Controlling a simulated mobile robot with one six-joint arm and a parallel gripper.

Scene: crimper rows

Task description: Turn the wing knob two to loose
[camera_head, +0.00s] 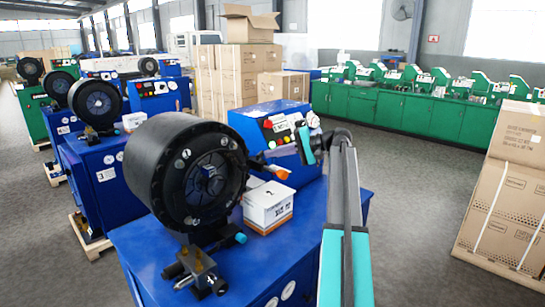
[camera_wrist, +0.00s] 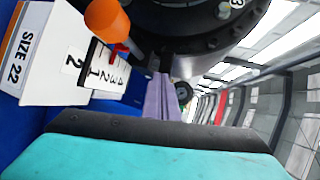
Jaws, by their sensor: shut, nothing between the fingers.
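I cannot pick out a wing knob marked two for certain. The near crimper has a large black round head (camera_head: 185,170) on a blue cabinet (camera_head: 165,255). A black lever with an orange end (camera_head: 281,173) sticks out at its right; the orange end (camera_wrist: 107,20) is also at the upper left of the wrist view. Beside it a white scale plate (camera_wrist: 97,70) shows numbers and a red pointer (camera_wrist: 120,48). My gripper (camera_head: 275,151) is right of the head, above the lever. In the wrist view its pale purple fingers (camera_wrist: 161,96) are shut and empty.
A white box (camera_head: 268,206) stands on the cabinet below my gripper; its SIZE 22 label (camera_wrist: 20,48) shows in the wrist view. A blue control panel (camera_head: 285,137) is behind. Fittings (camera_head: 196,268) sit in front of the head. Cartons (camera_head: 505,200) stand right, with open floor between.

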